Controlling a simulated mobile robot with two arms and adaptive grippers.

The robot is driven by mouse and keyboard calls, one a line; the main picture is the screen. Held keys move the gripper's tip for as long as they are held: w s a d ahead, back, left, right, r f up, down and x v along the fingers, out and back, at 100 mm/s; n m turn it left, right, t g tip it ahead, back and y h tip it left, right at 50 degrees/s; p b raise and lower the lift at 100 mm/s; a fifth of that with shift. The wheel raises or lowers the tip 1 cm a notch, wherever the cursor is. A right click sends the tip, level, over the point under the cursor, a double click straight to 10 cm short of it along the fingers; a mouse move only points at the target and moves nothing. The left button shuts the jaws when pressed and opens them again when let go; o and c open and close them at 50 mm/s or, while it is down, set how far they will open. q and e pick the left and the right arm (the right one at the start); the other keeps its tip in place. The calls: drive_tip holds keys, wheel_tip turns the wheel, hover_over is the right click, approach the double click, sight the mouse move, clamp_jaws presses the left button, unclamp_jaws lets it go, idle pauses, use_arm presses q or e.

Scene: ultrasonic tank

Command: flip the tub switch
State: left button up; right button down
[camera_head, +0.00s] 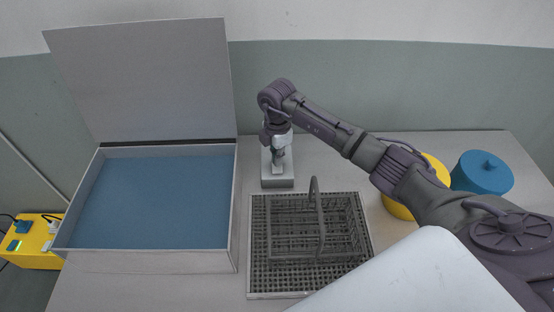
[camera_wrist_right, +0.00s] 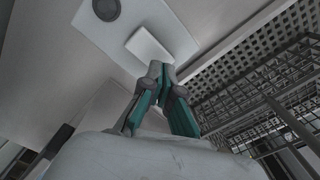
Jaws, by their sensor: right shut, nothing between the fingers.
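The tub (camera_head: 140,262) stands at the left with its lid open and blue liquid inside. A grey switch box (camera_head: 278,183) stands to the right of the tub. In the right wrist view, its pale top (camera_wrist_right: 178,38) carries a raised rectangular switch (camera_wrist_right: 149,46) and a dark round part (camera_wrist_right: 106,9). My right gripper (camera_head: 279,168) is shut and empty, pointing down over the box. In the right wrist view its fingertips (camera_wrist_right: 160,70) are close to the switch's edge; I cannot tell if they touch. My left gripper is not in view.
A wire basket (camera_head: 318,215) with a tall handle stands on a perforated grey mat (camera_head: 262,282) in front of the box. A yellow container (camera_head: 398,208) and a blue lidded pot (camera_head: 481,176) are at the right, partly behind my arm. A yellow box (camera_head: 38,252) is at far left.

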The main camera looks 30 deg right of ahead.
sight(277, 168)
drive_tip(key=shift+r+p, duration=1.55)
drive_tip(key=shift+r, duration=0.7)
